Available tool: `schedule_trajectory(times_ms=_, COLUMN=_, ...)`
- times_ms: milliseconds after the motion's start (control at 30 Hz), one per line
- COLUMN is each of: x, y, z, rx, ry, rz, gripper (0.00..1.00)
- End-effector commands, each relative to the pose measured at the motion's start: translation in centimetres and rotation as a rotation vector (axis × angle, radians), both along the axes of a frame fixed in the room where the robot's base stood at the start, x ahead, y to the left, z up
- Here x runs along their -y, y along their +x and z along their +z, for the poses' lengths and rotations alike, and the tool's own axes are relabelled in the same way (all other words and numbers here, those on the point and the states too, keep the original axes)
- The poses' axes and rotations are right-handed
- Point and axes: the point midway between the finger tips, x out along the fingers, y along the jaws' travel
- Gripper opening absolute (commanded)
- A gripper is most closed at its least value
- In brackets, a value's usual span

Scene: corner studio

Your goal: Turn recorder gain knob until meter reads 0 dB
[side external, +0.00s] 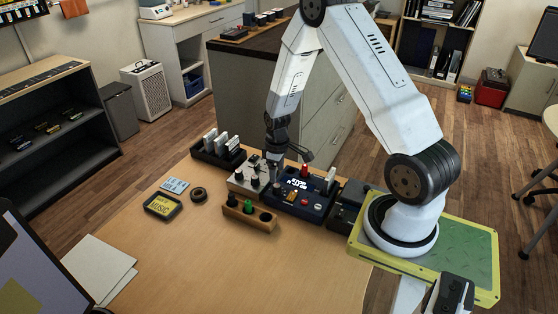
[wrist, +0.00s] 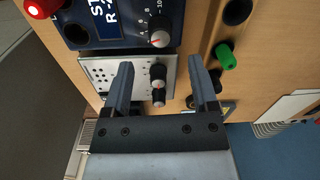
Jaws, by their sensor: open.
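The blue recorder (side external: 312,209) stands on the desk with a lit display (side external: 298,184); I cannot make out a meter reading. In the wrist view, a silver knob (wrist: 160,39) with a red pointer and a numbered scale sits at the recorder's (wrist: 115,42) edge. Beside the recorder is a silver box (wrist: 100,68) with a grille and two black-sided knobs, one (wrist: 158,74) and another (wrist: 159,97), both with red marks. My gripper (wrist: 160,65) is open and empty; its fingers are either side of these box knobs, with gaps. The side view shows my gripper (side external: 274,172) low between box and recorder.
A wooden block (side external: 248,217) with black and green knobs stands in front of the silver box. A dark rack (side external: 215,153) with white cards is behind left. The desk front is clear.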

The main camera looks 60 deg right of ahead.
Motion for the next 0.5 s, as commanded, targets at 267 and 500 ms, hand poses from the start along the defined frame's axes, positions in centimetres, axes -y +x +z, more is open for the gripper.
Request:
schedule_trajectory(times_ms=267, x=-0.1, y=-0.1, z=-3.1, rx=-0.002, ry=0.002, rz=0.001, gripper=0.75)
schedule_trajectory(times_ms=500, x=-0.2, y=0.0, z=-5.2, rx=0.000, ry=0.001, rz=0.001, gripper=0.75)
